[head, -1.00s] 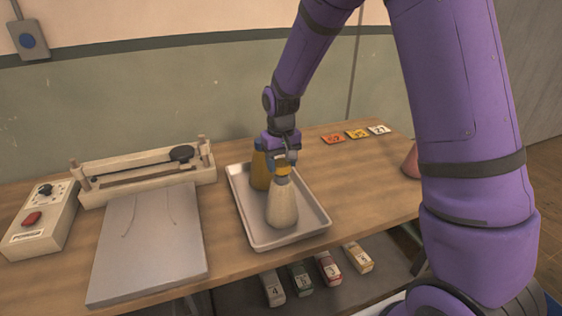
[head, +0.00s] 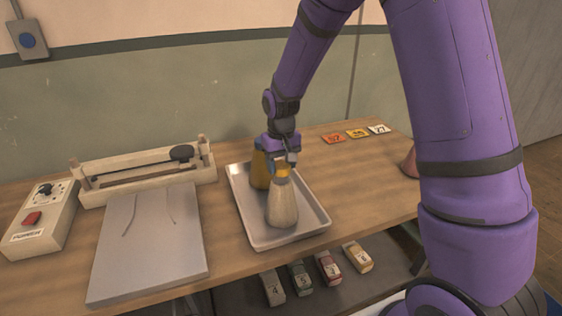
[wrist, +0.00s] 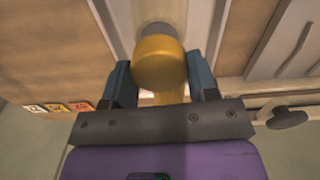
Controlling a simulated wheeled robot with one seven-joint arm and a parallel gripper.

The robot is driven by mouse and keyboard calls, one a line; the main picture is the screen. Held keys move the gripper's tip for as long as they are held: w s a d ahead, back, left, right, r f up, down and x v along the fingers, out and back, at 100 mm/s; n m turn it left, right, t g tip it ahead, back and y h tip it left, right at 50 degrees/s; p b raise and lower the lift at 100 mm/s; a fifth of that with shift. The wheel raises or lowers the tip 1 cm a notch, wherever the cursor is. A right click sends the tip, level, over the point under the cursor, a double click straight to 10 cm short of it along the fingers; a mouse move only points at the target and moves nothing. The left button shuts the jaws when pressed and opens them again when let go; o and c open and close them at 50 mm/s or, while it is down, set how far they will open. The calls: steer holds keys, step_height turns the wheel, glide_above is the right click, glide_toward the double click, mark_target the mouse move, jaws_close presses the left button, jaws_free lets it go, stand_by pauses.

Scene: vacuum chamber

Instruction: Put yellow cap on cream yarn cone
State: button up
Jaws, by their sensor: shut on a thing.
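The cream yarn cone (head: 282,206) stands upright on the grey tray in the head view. My gripper (head: 281,163) is shut on the yellow cap (head: 282,172), right at the top of this cone. In the wrist view the yellow cap (wrist: 160,62) sits between the two blue-grey fingers of my gripper (wrist: 161,76). Part of the pale cone (wrist: 158,12) shows beyond the cap. I cannot tell whether the cap is fully seated on the cone.
A mustard yarn cone (head: 260,170) stands close behind on the same tray (head: 247,222), partly hidden by my gripper. A grey board (head: 150,245), a beige frame and a control box (head: 38,220) are to the left. Numbered cards (head: 357,133) lie at the back right.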

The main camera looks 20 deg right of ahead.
steer(key=shift+f, duration=1.2)
steer(key=o, duration=1)
steer(key=shift+r, duration=0.1)
step_height(320, 180, up, 10)
steer(key=shift+r, duration=0.35)
